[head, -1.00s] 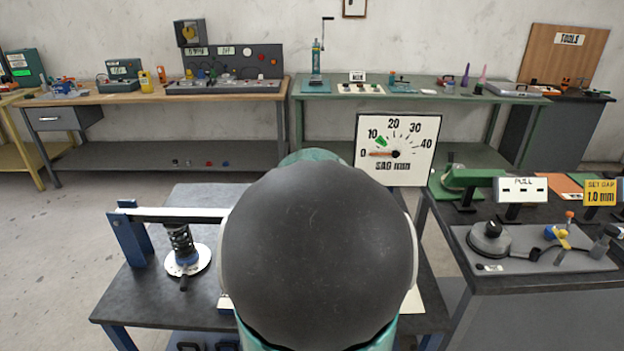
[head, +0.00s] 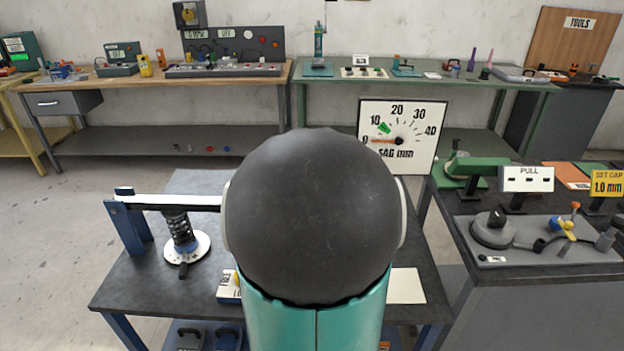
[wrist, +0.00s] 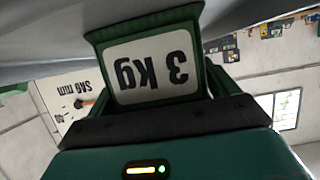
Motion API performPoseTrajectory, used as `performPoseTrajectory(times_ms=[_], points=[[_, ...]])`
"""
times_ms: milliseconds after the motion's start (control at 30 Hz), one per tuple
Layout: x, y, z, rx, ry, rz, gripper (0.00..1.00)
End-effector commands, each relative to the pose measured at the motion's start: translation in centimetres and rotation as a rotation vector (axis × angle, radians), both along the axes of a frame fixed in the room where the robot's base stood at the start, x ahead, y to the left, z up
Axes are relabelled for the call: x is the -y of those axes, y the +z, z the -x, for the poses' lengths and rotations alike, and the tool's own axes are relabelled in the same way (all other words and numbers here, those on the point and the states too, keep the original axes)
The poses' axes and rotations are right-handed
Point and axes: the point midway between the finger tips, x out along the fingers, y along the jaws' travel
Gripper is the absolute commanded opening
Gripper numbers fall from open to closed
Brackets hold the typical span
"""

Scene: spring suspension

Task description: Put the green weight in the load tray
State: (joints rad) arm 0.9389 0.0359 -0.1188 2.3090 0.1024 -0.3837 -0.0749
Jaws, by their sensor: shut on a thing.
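The green weight (wrist: 152,66) shows in the wrist view, with a white plate reading "3 kg" upside down. My gripper (wrist: 158,85) is shut on it. In the head view my own arm hides the gripper and the weight. The spring rig stands on the dark bench, with a blue post, a pale beam (head: 165,201) and a black spring (head: 180,228) over a white disc. The beam runs right behind my arm. I cannot make out the load tray; it may be hidden there.
A sag dial (head: 399,138) stands behind the bench, its orange needle near 0. A blue-and-white box (head: 229,287) and a white sheet (head: 406,286) lie on the bench. A side table (head: 540,262) with fixtures stands at the right. Dark blocks sit on the lower shelf.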

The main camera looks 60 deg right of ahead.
Motion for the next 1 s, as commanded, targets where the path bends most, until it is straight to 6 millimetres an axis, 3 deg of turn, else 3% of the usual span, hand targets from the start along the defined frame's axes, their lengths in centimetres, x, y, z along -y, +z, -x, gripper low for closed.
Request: performPoseTrajectory(times_ms=[33, 100, 467, 1000], points=[[0.0, -0.1, 0.0, 0.0, 0.001, -0.001, 0.88], [0.0, -0.1, 0.0, 0.0, 0.001, 0.0, 1.0], [-0.4, 0.5, 0.2, 0.001, 0.001, 0.001, 1.0], [-6.9, 3.6, 3.6, 0.003, -0.001, 0.002, 1.0]])
